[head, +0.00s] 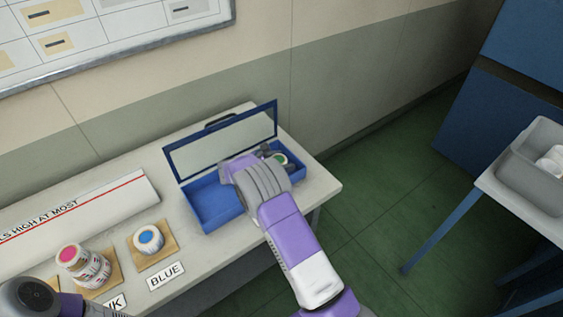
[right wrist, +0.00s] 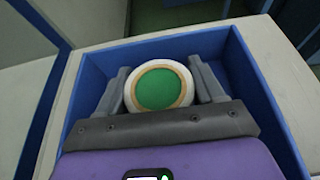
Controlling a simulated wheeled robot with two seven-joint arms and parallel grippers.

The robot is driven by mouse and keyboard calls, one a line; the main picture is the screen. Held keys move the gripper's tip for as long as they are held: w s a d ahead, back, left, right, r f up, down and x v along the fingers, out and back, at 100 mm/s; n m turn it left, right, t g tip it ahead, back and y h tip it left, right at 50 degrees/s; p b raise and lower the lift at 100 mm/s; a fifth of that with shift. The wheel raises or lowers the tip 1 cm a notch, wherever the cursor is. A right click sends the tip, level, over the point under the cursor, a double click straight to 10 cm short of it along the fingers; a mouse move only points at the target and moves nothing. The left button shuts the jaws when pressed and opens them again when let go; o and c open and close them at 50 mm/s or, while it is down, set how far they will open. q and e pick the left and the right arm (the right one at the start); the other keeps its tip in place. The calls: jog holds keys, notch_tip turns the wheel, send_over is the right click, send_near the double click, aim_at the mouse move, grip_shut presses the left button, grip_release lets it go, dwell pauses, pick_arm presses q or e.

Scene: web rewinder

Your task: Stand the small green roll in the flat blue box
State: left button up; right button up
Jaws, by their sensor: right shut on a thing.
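The small green roll (right wrist: 158,88) shows its round end, a green centre with a tan and white rim, facing the right wrist camera. My right gripper (right wrist: 163,86) is shut on it, one finger on each side. In the head view a bit of the green roll (head: 281,158) shows beyond the gripper. The flat blue box (head: 213,204) stands open on the table with its framed lid raised at the back. The roll is upright within the outline of the box walls, towards the box's right end. Its lower end is hidden, so I cannot tell whether it touches the floor.
Left of the box, a blue-centred roll (head: 148,239) stands on a tan pad behind a BLUE card (head: 165,275). Pink-topped rolls (head: 72,256) are stacked farther left. A white sign (head: 80,215) lies behind them. A grey bin (head: 535,165) is on another table at right.

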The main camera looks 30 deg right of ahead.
jog(key=shift+f, duration=0.25)
jog(key=o, duration=1)
jog(key=shift+r, duration=0.1)
jog(key=shift+o, duration=0.2)
jog(key=shift+r, duration=0.25)
jog(key=p+v, duration=0.1)
jog(key=v, duration=1.1)
jog(key=shift+p, duration=0.4)
